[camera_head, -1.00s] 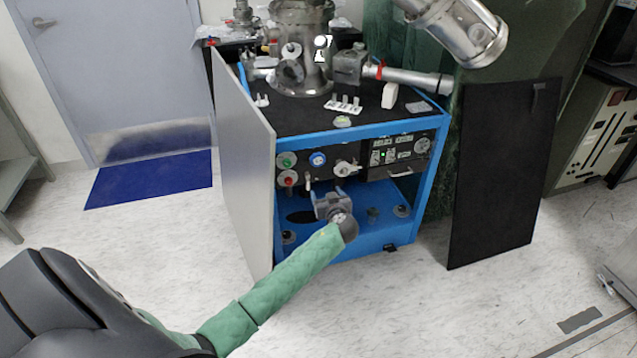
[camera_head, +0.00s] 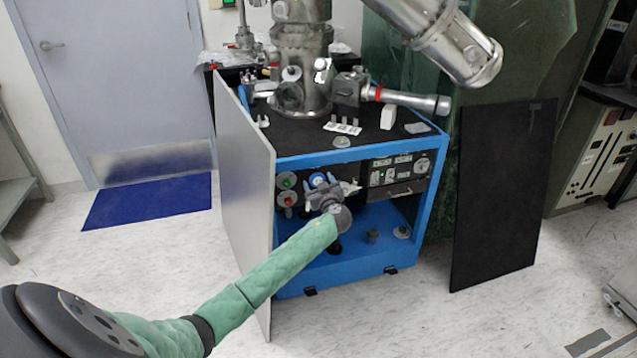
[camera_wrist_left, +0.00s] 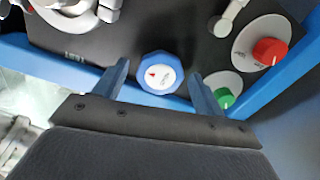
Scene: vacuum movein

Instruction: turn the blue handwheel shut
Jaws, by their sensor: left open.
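The blue handwheel (camera_head: 318,179) is on the front panel of the blue-framed cabinet, beside the green and red knobs. In the left wrist view the blue handwheel (camera_wrist_left: 160,74) shows a white centre with a small red mark. My left gripper (camera_head: 334,187) is in front of the panel, just below and to the right of the handwheel in the head view. In the left wrist view my left gripper (camera_wrist_left: 158,80) is open, with one finger on each side of the handwheel. Gaps show between fingers and wheel; I cannot tell how far the tips reach in depth. My right gripper is not in view.
A green knob (camera_wrist_left: 223,97) and a red knob (camera_wrist_left: 270,51) sit close to one finger. The open grey door (camera_head: 243,190) stands left of the cabinet. Metal vacuum parts (camera_head: 303,65) stand on top. A black panel (camera_head: 503,195) leans at right.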

